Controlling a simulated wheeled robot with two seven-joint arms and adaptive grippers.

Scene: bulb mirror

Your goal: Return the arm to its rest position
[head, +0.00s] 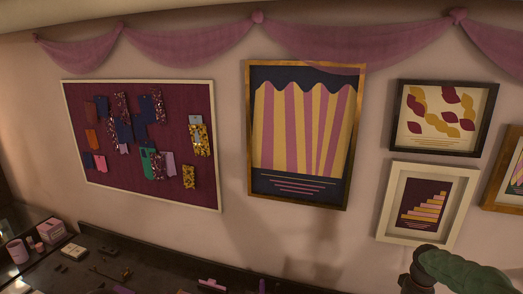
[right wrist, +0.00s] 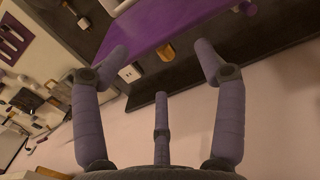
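My right gripper (right wrist: 161,62) shows in the right wrist view. Its purple-grey fingers are spread wide, with nothing held between them. Behind the fingers are a purple surface, a dark counter edge and a pale wall. A small wooden block (right wrist: 167,51) and a white square piece (right wrist: 130,73) lie beyond the fingertips, apart from them as far as I can tell. Neither gripper can be made out in the head view, and my left gripper shows in no view.
A dark counter (head: 120,262) with small items runs along the lower left. A pinboard (head: 95,180), framed pictures (head: 304,130) and a purple drape (head: 190,48) hang on the wall. A rounded green shape (head: 465,272) with a dark end stands at the lower right.

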